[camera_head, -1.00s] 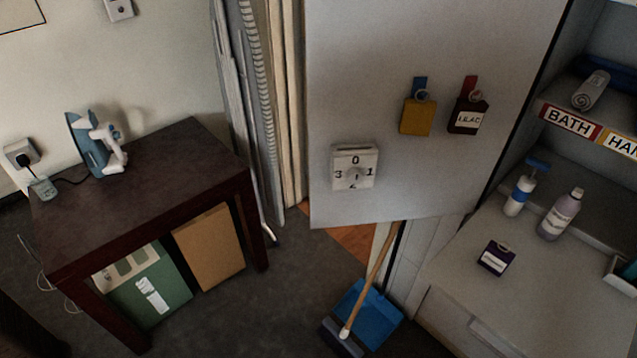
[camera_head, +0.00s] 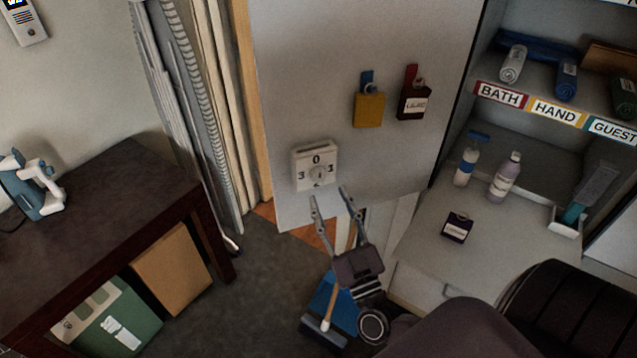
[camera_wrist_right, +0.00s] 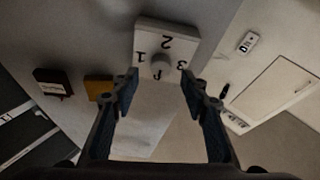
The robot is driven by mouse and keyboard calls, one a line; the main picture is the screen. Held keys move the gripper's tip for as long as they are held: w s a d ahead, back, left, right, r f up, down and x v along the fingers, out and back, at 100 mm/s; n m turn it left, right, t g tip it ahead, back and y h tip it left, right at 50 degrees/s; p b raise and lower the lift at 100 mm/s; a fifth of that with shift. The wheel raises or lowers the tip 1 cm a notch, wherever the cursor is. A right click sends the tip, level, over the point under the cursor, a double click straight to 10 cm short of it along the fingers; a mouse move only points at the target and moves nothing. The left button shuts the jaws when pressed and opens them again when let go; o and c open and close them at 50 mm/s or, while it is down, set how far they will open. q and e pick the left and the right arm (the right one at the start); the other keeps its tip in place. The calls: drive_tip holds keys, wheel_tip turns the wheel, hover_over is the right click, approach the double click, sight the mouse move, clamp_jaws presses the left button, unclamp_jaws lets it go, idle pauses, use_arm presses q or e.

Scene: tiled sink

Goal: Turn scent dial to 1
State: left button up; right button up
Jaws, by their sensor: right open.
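The scent dial (camera_head: 303,178) is a white box on the grey door panel, with a round knob (camera_head: 318,174) and the numbers 0, 1, 2 and 3 around it. I cannot tell which number the knob points to. In the right wrist view the dial (camera_wrist_right: 178,40) appears upside down, its knob (camera_wrist_right: 159,62) straight ahead between the fingers. My right gripper (camera_head: 328,195) is open and empty, just below the dial in the head view. The fingers (camera_wrist_right: 160,84) show on both sides of the knob and appear apart from it. My left gripper is not in view.
Shelves with bottles (camera_head: 505,177) stand at right. A dark table (camera_head: 100,200) with an iron (camera_head: 35,185) is at left. A blue dustpan (camera_head: 335,295) lies below.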

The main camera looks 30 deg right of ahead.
sight(320, 179)
drive_tip(key=x, duration=0.3)
drive_tip(key=shift+w+r+p, duration=0.15)
drive_tip(key=shift+w+p, duration=0.25)
drive_tip(key=shift+w+d+r, duration=0.1)
drive_tip(key=shift+w, duration=0.25)
clamp_jaws()
